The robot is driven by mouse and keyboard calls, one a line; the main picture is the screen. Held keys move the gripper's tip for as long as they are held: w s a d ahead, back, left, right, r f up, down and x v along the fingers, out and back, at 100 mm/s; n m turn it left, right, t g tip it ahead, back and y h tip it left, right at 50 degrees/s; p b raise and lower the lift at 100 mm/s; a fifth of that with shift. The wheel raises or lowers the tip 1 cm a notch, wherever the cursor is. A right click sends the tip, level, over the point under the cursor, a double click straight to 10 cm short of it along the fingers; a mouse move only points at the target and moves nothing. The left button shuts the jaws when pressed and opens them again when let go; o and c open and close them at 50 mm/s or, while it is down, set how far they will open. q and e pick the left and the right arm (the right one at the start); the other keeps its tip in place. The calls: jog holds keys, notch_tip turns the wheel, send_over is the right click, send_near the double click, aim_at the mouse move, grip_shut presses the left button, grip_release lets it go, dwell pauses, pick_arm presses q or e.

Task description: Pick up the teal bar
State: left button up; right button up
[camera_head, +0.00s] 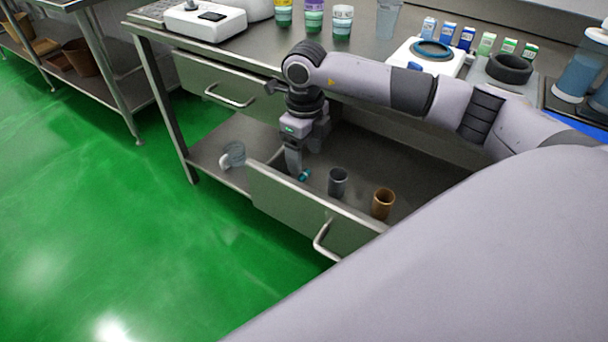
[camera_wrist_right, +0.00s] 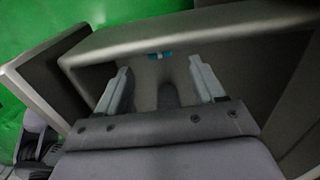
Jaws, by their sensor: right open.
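The teal bar (camera_head: 304,176) lies in the open lower drawer (camera_head: 290,204) near its front wall, and only a small piece of it shows in the head view. In the right wrist view the teal bar (camera_wrist_right: 160,56) shows ahead of the fingertips, close to the drawer wall. My right gripper (camera_head: 294,172) points down into the drawer, just left of the bar in the head view. In the right wrist view my right gripper (camera_wrist_right: 158,75) is open, with nothing between its two fingers.
A grey cup (camera_head: 338,182) and a brown cup (camera_head: 383,203) stand in the drawer to the right of the bar. The steel counter (camera_head: 270,48) above holds jars and cartons. Green floor lies open at left.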

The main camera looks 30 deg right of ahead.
aim_at(306, 174)
jog(key=f, duration=0.4)
jog(key=shift+s+f, duration=0.2)
jog(key=shift+f, duration=0.2)
jog(key=c, duration=1.1)
jog(key=shift+r, duration=0.1)
